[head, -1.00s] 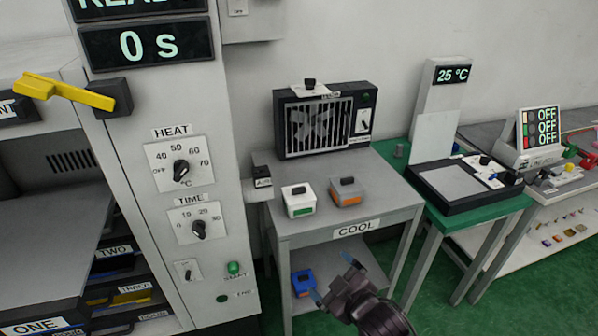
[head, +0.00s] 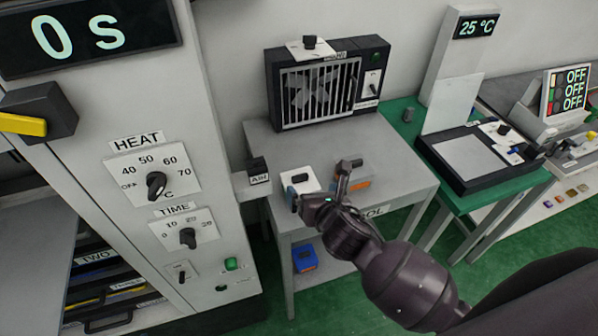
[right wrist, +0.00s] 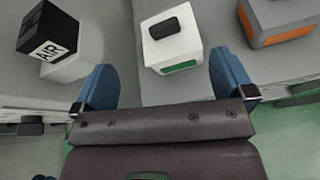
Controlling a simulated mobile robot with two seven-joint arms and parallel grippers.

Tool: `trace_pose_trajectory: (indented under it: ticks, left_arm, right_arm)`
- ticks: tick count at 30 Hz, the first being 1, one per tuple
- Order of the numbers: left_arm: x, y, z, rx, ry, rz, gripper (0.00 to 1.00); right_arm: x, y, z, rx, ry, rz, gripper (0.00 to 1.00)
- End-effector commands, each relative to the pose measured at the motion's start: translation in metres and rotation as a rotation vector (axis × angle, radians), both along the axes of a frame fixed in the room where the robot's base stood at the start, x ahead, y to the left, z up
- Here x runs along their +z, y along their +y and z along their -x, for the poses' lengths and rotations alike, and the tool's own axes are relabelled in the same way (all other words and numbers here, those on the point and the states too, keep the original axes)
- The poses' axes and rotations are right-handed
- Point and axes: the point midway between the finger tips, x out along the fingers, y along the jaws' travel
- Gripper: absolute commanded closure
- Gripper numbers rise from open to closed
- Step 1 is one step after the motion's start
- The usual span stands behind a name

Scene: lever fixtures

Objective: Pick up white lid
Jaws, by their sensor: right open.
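The white lid (head: 300,179) with a black handle tops a small box with a green stripe on the grey table (head: 385,185). In the right wrist view the white lid (right wrist: 171,36) lies ahead, between the directions of the two blue fingers. My right gripper (head: 319,188) is open and empty, in front of the box, and partly hides it in the head view. In the right wrist view my right gripper (right wrist: 163,88) is spread wider than the lid's handle. I cannot tell how high it is above the table. My left gripper is not in view.
A box with an orange stripe (head: 360,184) stands close on the right. A block marked AIR (head: 258,172) is on the left. A caged fan unit (head: 320,90) stands behind. The tall heat cabinet (head: 120,120) bounds the left side. A blue box (head: 305,257) sits on the lower shelf.

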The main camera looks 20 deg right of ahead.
Motion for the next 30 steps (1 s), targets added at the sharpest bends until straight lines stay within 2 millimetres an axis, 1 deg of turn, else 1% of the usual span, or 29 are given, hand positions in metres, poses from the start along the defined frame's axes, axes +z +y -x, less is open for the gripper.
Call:
trace_pose_trajectory:
  ticks: [3, 6, 9, 11, 18, 21, 26, 30]
  left_arm:
    - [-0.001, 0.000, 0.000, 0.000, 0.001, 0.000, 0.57]
    - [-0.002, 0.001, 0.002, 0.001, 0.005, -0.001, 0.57]
    - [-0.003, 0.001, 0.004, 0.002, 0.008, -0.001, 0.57]
    - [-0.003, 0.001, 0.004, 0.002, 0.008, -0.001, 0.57]
    - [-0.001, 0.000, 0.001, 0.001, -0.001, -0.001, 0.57]
    - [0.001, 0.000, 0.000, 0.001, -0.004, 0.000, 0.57]
    - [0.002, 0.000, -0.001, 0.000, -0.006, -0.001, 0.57]
    - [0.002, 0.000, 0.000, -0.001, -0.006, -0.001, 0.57]
  right_arm:
    - [-0.001, -0.002, 0.001, 0.039, 0.003, 0.131, 0.00]
    - [-0.002, -0.003, 0.001, 0.062, 0.003, 0.194, 0.00]
    - [-0.003, -0.002, -0.003, 0.074, 0.002, 0.221, 0.00]
    - [-0.005, -0.002, -0.008, 0.075, 0.001, 0.224, 0.00]
    - [-0.018, -0.001, -0.040, 0.074, 0.001, 0.222, 0.00]
    - [-0.022, -0.001, -0.048, 0.075, 0.001, 0.220, 0.00]
    - [-0.024, 0.000, -0.055, 0.074, 0.001, 0.219, 0.00]
    - [-0.030, 0.001, -0.069, 0.073, 0.002, 0.218, 0.00]
